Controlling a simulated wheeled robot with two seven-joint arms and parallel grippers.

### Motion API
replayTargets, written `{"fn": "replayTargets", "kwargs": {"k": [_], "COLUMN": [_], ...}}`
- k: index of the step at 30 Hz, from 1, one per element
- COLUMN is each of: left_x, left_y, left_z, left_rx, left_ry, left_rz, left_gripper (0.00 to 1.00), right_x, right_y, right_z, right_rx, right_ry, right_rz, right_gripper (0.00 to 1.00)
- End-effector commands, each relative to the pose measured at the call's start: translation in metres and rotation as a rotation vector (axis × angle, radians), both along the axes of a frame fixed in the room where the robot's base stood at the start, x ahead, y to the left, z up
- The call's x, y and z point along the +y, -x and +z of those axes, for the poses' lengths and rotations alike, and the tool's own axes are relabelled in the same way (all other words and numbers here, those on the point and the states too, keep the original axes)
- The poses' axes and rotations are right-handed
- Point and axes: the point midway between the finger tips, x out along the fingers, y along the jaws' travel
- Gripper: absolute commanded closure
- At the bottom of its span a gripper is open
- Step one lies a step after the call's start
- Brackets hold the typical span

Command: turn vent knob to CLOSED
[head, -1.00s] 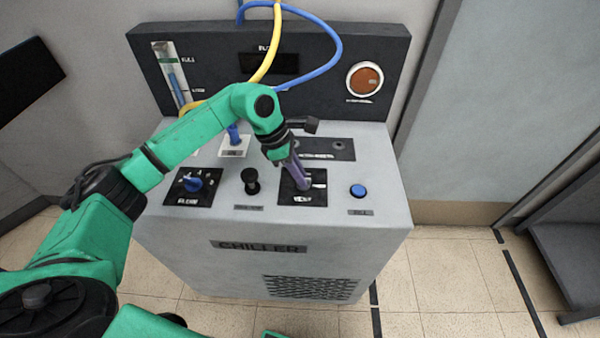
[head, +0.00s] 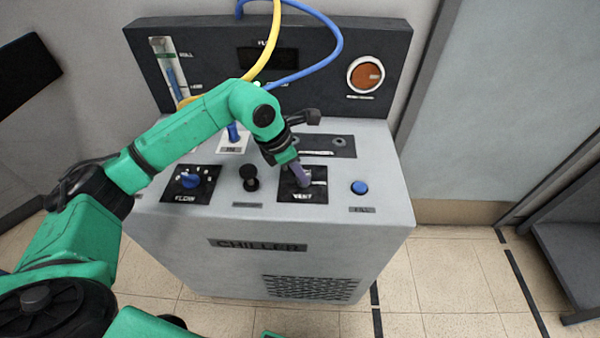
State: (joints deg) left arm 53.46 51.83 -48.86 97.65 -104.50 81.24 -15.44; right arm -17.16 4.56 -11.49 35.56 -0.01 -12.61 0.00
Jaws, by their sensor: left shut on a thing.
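The vent knob sits on a black plate labelled VENT (head: 302,195) on the top of the grey chiller (head: 380,195). My left gripper (head: 301,178) points down onto that plate and is shut on the vent knob, which its fingers mostly hide. I cannot read which way the knob points. My right gripper is not in view.
A blue flow knob (head: 192,181) and a black knob (head: 250,178) stand left of the vent plate. A blue button (head: 358,188) is to the right.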

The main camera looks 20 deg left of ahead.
Motion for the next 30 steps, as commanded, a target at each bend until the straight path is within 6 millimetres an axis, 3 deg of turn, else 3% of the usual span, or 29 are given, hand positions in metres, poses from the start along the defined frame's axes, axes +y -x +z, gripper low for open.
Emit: {"fn": "replayTargets", "kwargs": {"k": [30], "left_x": [-0.008], "left_y": [0.002], "left_z": [0.000], "left_rx": [-0.006], "left_ry": [0.003], "left_rz": [0.937], "left_gripper": [1.00], "right_x": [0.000], "right_y": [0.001], "right_z": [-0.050], "right_rx": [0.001], "right_ry": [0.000], "right_rz": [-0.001], "right_gripper": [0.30]}}
